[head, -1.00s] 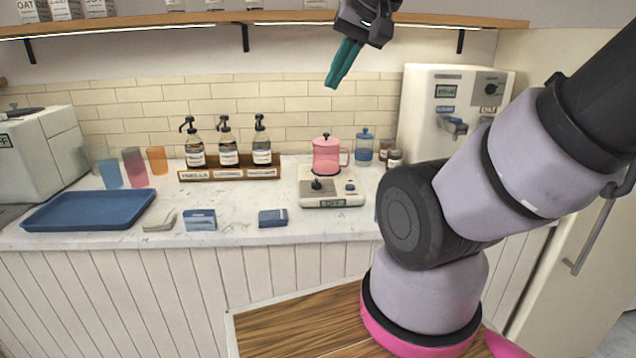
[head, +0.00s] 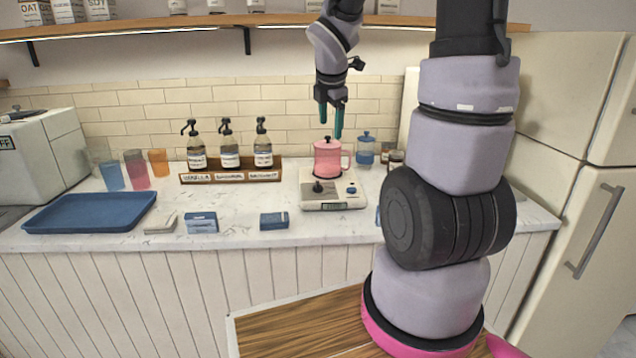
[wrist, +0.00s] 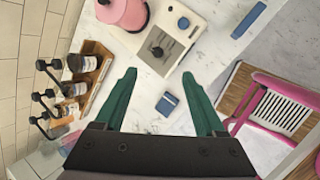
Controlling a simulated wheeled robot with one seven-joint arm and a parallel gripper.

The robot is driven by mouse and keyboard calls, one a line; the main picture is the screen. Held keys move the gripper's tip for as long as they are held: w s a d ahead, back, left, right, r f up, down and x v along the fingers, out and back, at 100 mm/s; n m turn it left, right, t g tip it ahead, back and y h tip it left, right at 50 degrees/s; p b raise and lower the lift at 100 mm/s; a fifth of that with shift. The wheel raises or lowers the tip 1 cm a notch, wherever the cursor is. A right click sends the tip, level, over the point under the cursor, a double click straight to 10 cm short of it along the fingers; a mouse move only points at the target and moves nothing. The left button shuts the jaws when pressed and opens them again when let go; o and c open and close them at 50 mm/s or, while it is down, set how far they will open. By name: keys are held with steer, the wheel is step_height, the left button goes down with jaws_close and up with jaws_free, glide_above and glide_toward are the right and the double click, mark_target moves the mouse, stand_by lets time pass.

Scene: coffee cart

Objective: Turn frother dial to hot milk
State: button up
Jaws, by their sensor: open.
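The frother (head: 335,203) is a cream-coloured unit on the counter with a pink lidded jug (head: 327,158) on top. A dark dial (head: 318,187) sits on its front left, and a blue knob (head: 351,190) on its front right. In the wrist view the frother (wrist: 183,30) is at the top, with the dial (wrist: 157,51) ahead of the fingertips. The setting on the dial is too small to read.
A rack with several pump bottles (head: 230,176) stands left of the frother. A blue jar (head: 365,150) is behind it to the right. Small boxes (head: 273,221) lie along the front, and a blue tray (head: 90,212) is at left. A shelf (head: 190,22) runs above.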

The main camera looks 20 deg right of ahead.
mark_target(318, 183)
steer(key=w+f+n, duration=0.3)
steer(key=f+n, duration=0.1)
steer(key=f, duration=0.3)
steer(key=w+f+n, duration=0.3)
steer(key=f+n, duration=0.1)
steer(key=f, duration=0.3)
steer(key=w+f+n, duration=0.4)
steer(key=f, duration=0.3)
steer(key=shift+w+d+f+g+y, duration=0.1)
steer(key=shift+d+f+g+y, duration=0.1)
steer(key=shift+f+g+y, duration=0.15)
steer(key=shift+c, duration=0.4)
jaws_close()
